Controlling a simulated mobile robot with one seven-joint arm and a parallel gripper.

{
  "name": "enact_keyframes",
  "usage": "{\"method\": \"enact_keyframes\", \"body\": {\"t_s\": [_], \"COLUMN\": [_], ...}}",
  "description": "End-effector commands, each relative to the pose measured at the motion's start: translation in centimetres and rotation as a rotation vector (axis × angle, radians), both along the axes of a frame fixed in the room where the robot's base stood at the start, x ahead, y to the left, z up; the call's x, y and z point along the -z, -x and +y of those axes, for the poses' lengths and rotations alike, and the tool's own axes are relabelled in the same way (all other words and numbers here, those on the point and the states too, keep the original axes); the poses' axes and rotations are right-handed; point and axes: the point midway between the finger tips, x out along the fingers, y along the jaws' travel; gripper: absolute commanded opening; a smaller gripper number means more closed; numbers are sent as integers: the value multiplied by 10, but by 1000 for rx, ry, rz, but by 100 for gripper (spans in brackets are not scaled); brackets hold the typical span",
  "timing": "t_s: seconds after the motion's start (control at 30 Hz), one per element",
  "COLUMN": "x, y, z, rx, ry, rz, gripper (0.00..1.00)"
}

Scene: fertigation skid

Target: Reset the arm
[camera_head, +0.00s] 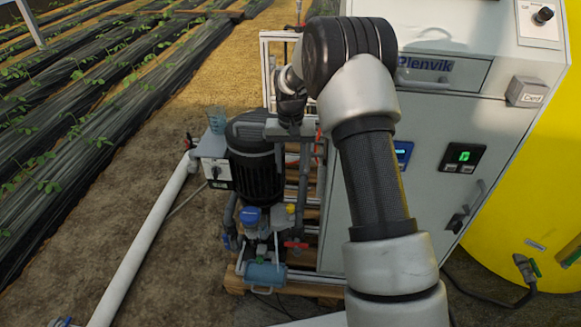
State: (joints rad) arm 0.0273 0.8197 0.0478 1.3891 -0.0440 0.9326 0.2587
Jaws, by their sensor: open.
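My arm rises from the bottom right, bends at a black elbow joint near the top and comes down to my gripper (292,152) left of the cabinet. The gripper points down in front of the pump skid, beside the black motor (254,165). Its grey crossbar shows with the fingers apart and nothing seen between them. The fingertips are small and hard to separate from the pipes behind. I cannot tell how far the gripper is from the motor or frame.
A grey control cabinet (432,119) stands behind my arm, with a yellow tank (535,190) at right. A blue-tinted beaker (217,120) stands on a grey box (214,158). A white pipe (140,245) crosses the soil. Red-handled valves (296,245) sit low on the skid.

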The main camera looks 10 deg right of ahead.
Motion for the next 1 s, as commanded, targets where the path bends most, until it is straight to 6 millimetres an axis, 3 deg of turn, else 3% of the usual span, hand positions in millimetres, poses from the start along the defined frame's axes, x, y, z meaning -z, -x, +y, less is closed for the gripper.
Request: {"method": "enact_keyframes", "body": {"t_s": [0.3, 0.43, 0.57, 0.67, 0.8, 1.0], "x": [0, -22, -78, -130, -189, -244], "y": [0, 4, 24, 53, 104, 189], "z": [0, 0, 0, -1, -1, -2], "rx": [0, -9, -33, -59, -93, -139], "ry": [0, 2, 7, 14, 23, 35], "rz": [-1, -20, -72, -123, -195, -300], "gripper": [41, 41, 41, 41, 41, 41]}}
